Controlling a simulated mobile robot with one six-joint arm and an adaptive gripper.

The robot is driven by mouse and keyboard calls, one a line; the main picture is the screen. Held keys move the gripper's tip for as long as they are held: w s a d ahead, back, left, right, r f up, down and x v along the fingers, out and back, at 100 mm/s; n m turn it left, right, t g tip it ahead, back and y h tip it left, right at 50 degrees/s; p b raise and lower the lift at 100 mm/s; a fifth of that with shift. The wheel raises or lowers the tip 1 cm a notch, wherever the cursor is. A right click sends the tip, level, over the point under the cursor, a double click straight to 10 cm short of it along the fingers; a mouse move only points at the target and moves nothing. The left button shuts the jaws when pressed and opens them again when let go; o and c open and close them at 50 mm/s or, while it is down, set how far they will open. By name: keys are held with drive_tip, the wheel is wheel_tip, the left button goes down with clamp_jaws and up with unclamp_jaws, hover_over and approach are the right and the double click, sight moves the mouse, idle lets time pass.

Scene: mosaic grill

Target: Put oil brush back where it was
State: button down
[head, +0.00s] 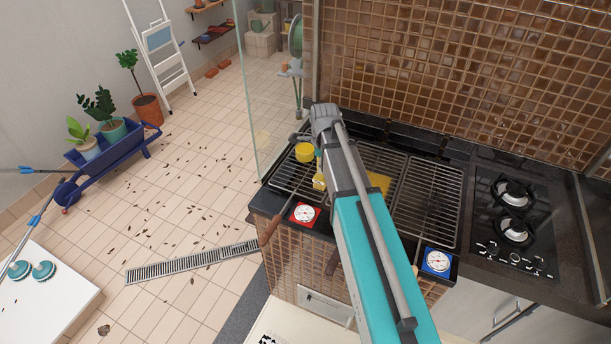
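My arm reaches over the grill (432,205) from the bottom of the head view, and its wrist is above the back left of the grill. My gripper (299,137) is mostly hidden; only a small dark part shows left of the wrist, and I cannot see its fingers. A long tool with a brown handle (269,232) leans over the grill's front left edge; it may be the oil brush, but its head is not clear. A second brown handle (332,262) shows beside my arm. A round yellow thing (304,152) is just below the gripper part.
Other yellow pieces (378,183) lie on the grate, partly behind my arm. A red dial (305,214) and a blue dial (438,261) are on the front edge. A gas hob (514,215) is to the right. A glass panel (262,85) stands behind left.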

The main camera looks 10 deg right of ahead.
drive_tip(key=w+a+f+b, duration=0.2)
drive_tip(key=w+f+b, duration=0.6)
drive_tip(key=w, duration=0.4)
drive_tip(key=shift+a+f, duration=0.35)
drive_tip(key=shift+a, duration=0.05)
drive_tip(key=shift+f, duration=0.1)
drive_tip(key=shift+w+a+f+b, duration=0.1)
drive_tip(key=shift+w+f+b, duration=0.1)
drive_tip(key=shift+f+b, duration=0.85)
drive_tip(key=shift+w+f+b, duration=0.2)
drive_tip(key=shift+f+b, duration=0.65)
drive_tip(key=shift+b, duration=0.3)
drive_tip(key=shift+f, duration=0.15)
drive_tip(key=shift+c, duration=2.2)
unclamp_jaws()
